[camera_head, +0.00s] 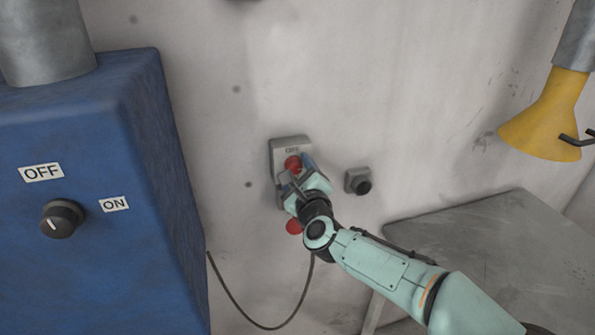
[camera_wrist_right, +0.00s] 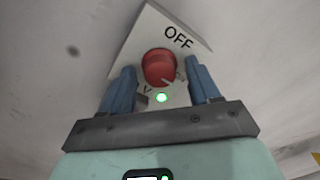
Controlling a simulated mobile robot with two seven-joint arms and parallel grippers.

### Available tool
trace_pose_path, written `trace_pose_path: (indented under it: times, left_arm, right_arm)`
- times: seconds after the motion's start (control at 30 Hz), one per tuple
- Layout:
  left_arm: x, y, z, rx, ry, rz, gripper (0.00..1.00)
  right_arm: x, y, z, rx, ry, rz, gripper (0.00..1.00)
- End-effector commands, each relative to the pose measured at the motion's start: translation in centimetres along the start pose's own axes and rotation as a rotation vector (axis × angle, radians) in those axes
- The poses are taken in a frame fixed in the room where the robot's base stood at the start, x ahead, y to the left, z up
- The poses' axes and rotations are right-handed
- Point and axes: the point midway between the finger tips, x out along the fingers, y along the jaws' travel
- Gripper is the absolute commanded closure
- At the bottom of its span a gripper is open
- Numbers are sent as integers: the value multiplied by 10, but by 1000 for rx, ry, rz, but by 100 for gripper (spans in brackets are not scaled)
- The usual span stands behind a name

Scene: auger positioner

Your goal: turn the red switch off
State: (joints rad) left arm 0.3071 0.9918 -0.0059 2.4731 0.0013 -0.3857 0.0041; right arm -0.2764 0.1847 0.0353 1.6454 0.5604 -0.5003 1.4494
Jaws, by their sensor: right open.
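The red switch (camera_head: 292,163) is a round knob on a grey wall box (camera_head: 287,145). In the right wrist view the red knob (camera_wrist_right: 158,66) sits on a light plate (camera_wrist_right: 147,25) marked OFF above it. Its pale pointer mark is at the lower right, away from the OFF label. A green light (camera_wrist_right: 161,97) glows below the knob. My right gripper (camera_head: 297,175) is at the wall box. In its wrist view, its blue fingers (camera_wrist_right: 160,72) are open, one on each side of the knob; contact cannot be told. My left gripper is not in view.
Another red part (camera_head: 294,227) shows below, beside my right wrist. A blue cabinet (camera_head: 100,260) with a black OFF/ON knob (camera_head: 62,218) stands at left. A small dark wall fitting (camera_head: 358,181), a grey table (camera_head: 500,240) and a yellow funnel (camera_head: 548,115) are at right.

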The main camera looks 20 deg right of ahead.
Motion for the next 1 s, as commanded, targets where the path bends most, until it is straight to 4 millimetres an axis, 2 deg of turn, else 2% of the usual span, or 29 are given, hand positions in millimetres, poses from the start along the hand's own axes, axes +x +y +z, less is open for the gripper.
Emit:
trace_pose_path:
  times: [0.03, 0.07, 0.2, 0.63, 1.0]
  left_arm:
    - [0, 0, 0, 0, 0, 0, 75]
    - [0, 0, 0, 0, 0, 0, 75]
    - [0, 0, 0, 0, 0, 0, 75]
    - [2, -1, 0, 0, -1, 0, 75]
    - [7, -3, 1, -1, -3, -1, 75]
  right_arm:
    - [0, 0, 0, 0, 0, 0, 39]
    - [0, 0, 0, 0, 0, 0, 45]
    - [0, 0, 0, 0, 0, 0, 91]
    - [0, -1, 0, -67, -3, -4, 92]
    - [0, -2, 0, -355, -13, -15, 92]
